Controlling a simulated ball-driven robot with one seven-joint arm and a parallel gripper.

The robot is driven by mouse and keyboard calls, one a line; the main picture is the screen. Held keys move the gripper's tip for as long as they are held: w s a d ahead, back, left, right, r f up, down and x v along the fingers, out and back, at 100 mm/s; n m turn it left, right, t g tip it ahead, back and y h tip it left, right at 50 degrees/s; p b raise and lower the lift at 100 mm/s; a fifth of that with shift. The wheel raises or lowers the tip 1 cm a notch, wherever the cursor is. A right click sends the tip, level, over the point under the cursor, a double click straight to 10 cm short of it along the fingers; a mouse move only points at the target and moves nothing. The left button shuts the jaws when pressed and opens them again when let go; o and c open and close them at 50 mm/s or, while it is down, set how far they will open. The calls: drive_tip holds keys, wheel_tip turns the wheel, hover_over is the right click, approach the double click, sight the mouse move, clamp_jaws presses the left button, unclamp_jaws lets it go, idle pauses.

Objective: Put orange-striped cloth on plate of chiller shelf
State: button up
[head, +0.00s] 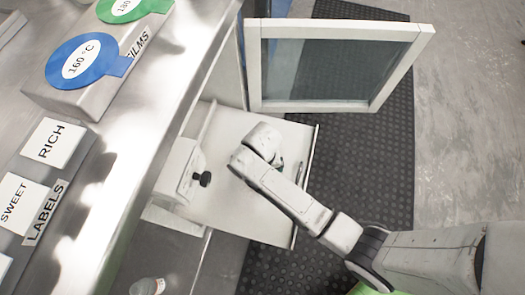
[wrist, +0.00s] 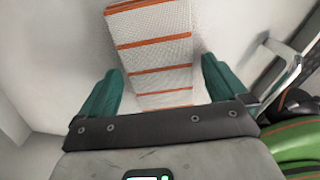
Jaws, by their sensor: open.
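The orange-striped cloth (wrist: 148,22) is white with thin orange stripes and shows at the top middle of the wrist view. It lies against a pale surface and runs down between the fingers of my gripper (wrist: 162,72). The green fingers are open, one on each side of the cloth, with a visible gap on both sides. The cloth's near end is hidden behind the gripper body. In the head view my arm reaches over a pale pulled-out shelf (head: 228,122); fingers and cloth are hidden there. I cannot make out the chiller shelf's plate for certain.
A framed glass door (head: 330,65) stands open beyond the shelf. A white box with a black knob (head: 204,179) is at the shelf's left. The steel counter (head: 135,120) with label boxes is on the left. A metal handle (wrist: 275,75) is right of my gripper.

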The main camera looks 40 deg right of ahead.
drive_tip(key=shift+r, duration=0.1)
wheel_tip(320, 180, up, 12)
drive_tip(key=p, duration=0.6)
drive_tip(key=s+d+r+m, duration=0.3)
drive_tip(key=s+m, duration=0.4)
drive_tip(key=m, duration=0.8)
drive_tip(key=s+d+r+m+t, duration=0.1)
drive_tip(key=s+d+r+m, duration=0.2)
drive_tip(key=m, duration=1.2)
drive_tip(key=shift+s+d, duration=0.95)
drive_tip(key=shift+s, duration=1.75)
drive_tip(key=shift+r, duration=0.1)
drive_tip(key=shift+s, duration=0.1)
